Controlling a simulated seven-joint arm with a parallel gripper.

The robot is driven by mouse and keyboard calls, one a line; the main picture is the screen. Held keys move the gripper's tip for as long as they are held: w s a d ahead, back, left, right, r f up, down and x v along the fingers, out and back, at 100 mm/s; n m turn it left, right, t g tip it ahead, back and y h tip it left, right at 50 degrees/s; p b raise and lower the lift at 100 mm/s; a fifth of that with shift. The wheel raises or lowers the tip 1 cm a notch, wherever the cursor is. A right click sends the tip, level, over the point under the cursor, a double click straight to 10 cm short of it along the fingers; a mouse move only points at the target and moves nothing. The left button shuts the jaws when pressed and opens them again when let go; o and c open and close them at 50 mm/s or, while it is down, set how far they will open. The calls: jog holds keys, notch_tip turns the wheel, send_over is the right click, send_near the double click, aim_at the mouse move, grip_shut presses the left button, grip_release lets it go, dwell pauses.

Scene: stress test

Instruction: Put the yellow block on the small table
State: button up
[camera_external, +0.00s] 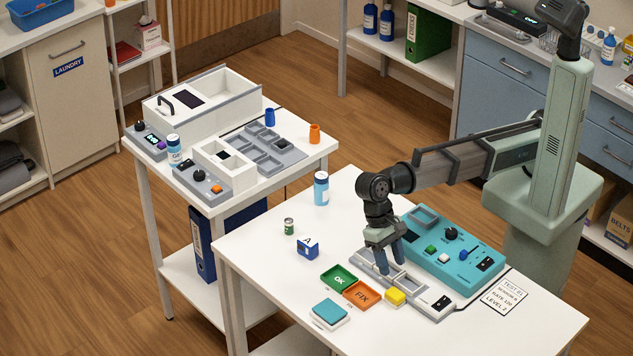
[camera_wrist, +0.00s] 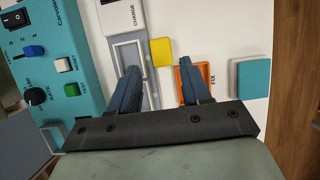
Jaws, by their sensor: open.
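The yellow block (camera_external: 395,297) rests on the front white table (camera_external: 520,320), between an orange FIX tray (camera_external: 361,294) and a white-grey device strip (camera_external: 436,304). It also shows in the wrist view (camera_wrist: 161,52), beyond and between my fingertips. My gripper (camera_external: 389,270) points down over the strip, behind the block, its fingers apart with nothing between them. The fingers also show in the wrist view (camera_wrist: 160,78). A second white table (camera_external: 255,191), which looks smaller, stands to the left with devices on it; I cannot tell for certain that it is the small table.
A teal console (camera_external: 451,253), green OK tray (camera_external: 339,275), teal-topped block (camera_external: 328,311), lettered blue block (camera_external: 308,249), can (camera_external: 289,226) and bottle (camera_external: 321,188) stand on the front table. The left table holds a large white box (camera_external: 222,107), grey trays (camera_external: 265,150) and small cups.

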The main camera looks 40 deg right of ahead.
jog(key=shift+o, duration=0.3)
jog(key=v, duration=0.2)
jog(key=shift+w+r, duration=0.15)
jog(key=shift+r, duration=0.05)
jog(key=o, duration=0.6)
jog(key=shift+r, duration=0.15)
